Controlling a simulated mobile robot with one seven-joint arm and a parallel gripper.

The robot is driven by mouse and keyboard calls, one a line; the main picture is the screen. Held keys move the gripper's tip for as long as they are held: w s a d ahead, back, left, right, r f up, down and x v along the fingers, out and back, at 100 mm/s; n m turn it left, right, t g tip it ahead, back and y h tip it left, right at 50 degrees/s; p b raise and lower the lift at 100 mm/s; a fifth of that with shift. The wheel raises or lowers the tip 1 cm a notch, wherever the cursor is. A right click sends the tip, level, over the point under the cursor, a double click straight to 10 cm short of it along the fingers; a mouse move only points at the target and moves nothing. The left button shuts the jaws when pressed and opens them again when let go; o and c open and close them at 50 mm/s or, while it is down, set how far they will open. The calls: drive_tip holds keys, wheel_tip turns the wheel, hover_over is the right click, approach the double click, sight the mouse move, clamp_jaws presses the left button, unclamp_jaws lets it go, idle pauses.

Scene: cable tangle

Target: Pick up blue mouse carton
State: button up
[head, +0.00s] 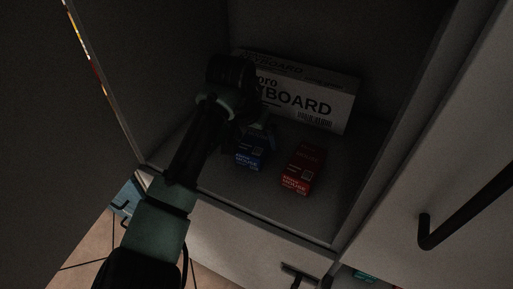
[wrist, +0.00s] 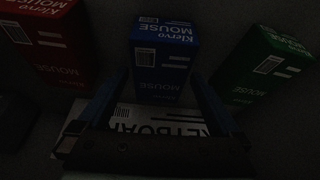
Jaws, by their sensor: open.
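The blue mouse carton (head: 251,152) stands on the shelf floor inside the cabinet, with my gripper (head: 260,128) just behind and above it. In the wrist view the blue carton (wrist: 163,58) is at the centre top, its lower part between the two fingertips of my gripper (wrist: 160,80). The fingers are spread, one on each side of it, and the gripper holds nothing. I cannot tell whether either finger touches the carton. My arm hides the space left of the blue carton in the head view.
A red mouse carton (head: 303,168) stands right of the blue one. A green carton (wrist: 264,70) shows on the other side in the wrist view. A large white keyboard box (head: 310,98) stands at the back. Cabinet walls enclose the sides; an open door with a black handle (head: 465,212) is at right.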

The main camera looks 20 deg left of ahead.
drive_tip(key=shift+x, duration=1.05)
drive_tip(key=shift+f, duration=0.25)
drive_tip(key=c, duration=1.2)
drive_tip(key=shift+c, duration=0.4)
drive_tip(key=shift+r, duration=0.1)
